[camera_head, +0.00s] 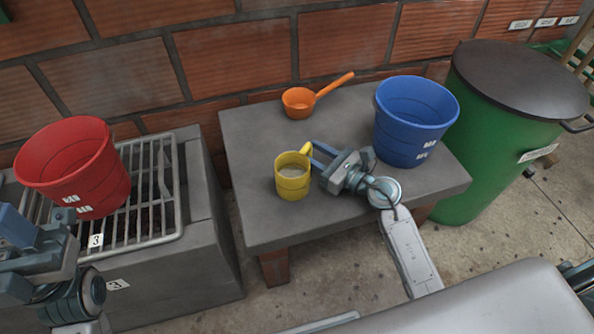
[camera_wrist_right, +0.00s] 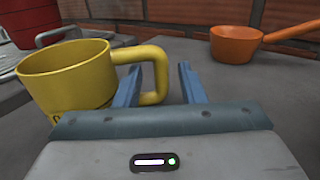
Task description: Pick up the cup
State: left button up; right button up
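The yellow cup (camera_head: 293,184) stands upright on the grey table (camera_head: 262,128), its handle (camera_head: 306,149) pointing to the back right. In the right wrist view the cup (camera_wrist_right: 66,82) is at the left. My right gripper (camera_head: 316,154) is at the handle side of the cup. Its fingers are apart, with the handle's outer bar between them; the left finger shows inside the handle loop. I see no clear contact. My left gripper (camera_head: 16,232) is at the left edge, near the red bucket; its finger gap is unclear.
An orange ladle (camera_head: 299,102) lies behind the cup. A blue bucket (camera_head: 413,122) stands at the table's right. A red bucket (camera_head: 74,166) sits on a metal grate (camera_head: 160,200) at left. A green barrel (camera_head: 505,135) is beyond the table. A brick wall (camera_head: 240,55) closes the back.

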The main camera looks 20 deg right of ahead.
jog(key=shift+x, duration=0.95)
jog(key=shift+c, duration=0.3)
grip_shut()
jog(key=shift+r, duration=0.15)
